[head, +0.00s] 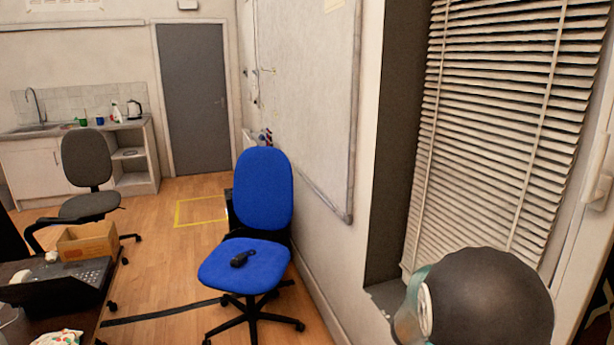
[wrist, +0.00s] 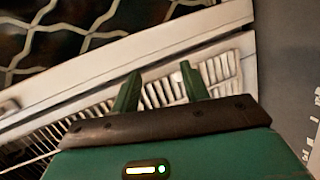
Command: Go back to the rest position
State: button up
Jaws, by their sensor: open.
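My gripper (wrist: 158,85) shows in the wrist view. Its two green fingers stand apart with nothing between them. Behind the fingers is a white slatted surface with a pale frame. My gripper's fingers do not show in the head view. A dark rounded part of my arm (head: 485,300) fills the lower right of the head view, in front of the window blinds (head: 490,130).
A blue office chair (head: 262,195) with a small black object (head: 242,259) on its seat stands near the whiteboard wall. A desk with a phone (head: 60,282) and a cardboard box (head: 88,241) are at the left. Wooden floor is open toward the grey door (head: 194,100).

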jog(key=s+a+r+t+y, duration=0.1)
jog(key=s+a+r+y, duration=0.3)
jog(key=a, duration=0.5)
jog(key=s+a+r+t+y, duration=0.2)
jog(key=s+a+r+y, duration=0.2)
jog(key=a, duration=0.5)
jog(key=s+a+r+t+y, duration=0.2)
jog(key=s+a+r+y, duration=0.2)
jog(key=s+a+y, duration=0.3)
jog(key=s+a, duration=0.1)
jog(key=a, duration=0.2)
jog(key=shift+s+n, duration=0.3)
jog(key=shift+s, duration=0.1)
jog(key=shift+d+r, duration=0.1)
jog(key=shift+d, duration=0.1)
